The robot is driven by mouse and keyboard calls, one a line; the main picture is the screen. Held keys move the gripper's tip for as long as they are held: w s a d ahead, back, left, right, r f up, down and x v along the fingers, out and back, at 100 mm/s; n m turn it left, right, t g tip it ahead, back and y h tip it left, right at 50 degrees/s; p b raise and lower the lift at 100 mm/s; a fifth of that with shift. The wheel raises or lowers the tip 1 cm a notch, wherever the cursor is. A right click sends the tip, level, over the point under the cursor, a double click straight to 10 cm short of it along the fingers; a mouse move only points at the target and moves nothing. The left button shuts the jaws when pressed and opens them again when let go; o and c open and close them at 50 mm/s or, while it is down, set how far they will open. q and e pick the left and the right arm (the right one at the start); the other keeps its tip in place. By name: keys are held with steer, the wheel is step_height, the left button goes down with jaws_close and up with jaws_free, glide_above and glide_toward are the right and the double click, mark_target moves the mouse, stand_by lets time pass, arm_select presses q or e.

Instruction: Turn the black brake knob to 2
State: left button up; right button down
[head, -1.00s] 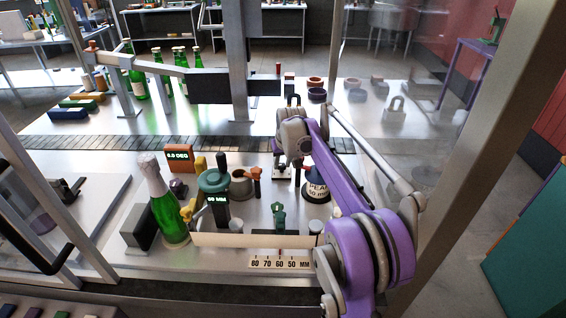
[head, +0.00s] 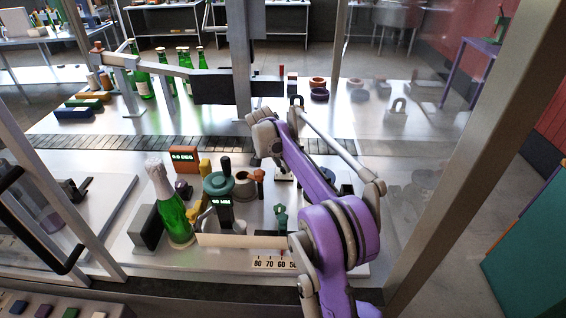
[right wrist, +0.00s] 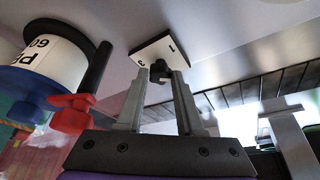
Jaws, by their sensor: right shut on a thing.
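The black brake knob (right wrist: 158,70) sits on a small white plate (right wrist: 171,49) in the right wrist view. A 1 and what looks like a 3 show on the plate; no 2 is visible, and I cannot read the knob's setting. My right gripper (right wrist: 160,76) is shut on the knob, one grey finger on each side. In the head view, the plate (head: 284,175) shows only partly beside my purple right arm, which hides the knob and fingertips. My left gripper is not in view.
A red part (right wrist: 72,112) and a black post (right wrist: 95,70) stand close left of my fingers in the right wrist view. A foil-topped green bottle (head: 172,205), a teal round part (head: 219,184) and a scale strip (head: 272,263) lie left of my arm. A conveyor (head: 120,152) runs behind.

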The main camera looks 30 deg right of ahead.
steer(key=m, duration=0.1)
steer(key=m+g+p, duration=0.1)
steer(key=shift+w+a+r+m, duration=0.15)
steer(key=shift+w+m, duration=0.1)
steer(key=shift+m, duration=0.15)
steer(key=m+g, duration=0.1)
steer(key=m, duration=0.1)
steer(key=shift+w+m, duration=0.1)
steer(key=shift+m, duration=0.3)
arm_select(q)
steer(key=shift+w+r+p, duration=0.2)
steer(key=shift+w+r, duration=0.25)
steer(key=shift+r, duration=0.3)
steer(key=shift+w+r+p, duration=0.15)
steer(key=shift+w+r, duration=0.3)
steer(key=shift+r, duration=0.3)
arm_select(e)
steer(key=shift+w+m+g, duration=0.1)
steer(key=shift+m+g, duration=0.8)
steer(key=shift+m, duration=1.4)
steer(key=c, duration=0.5)
jaws_free()
steer(key=shift+c, duration=0.2)
steer(key=shift+d, duration=0.2)
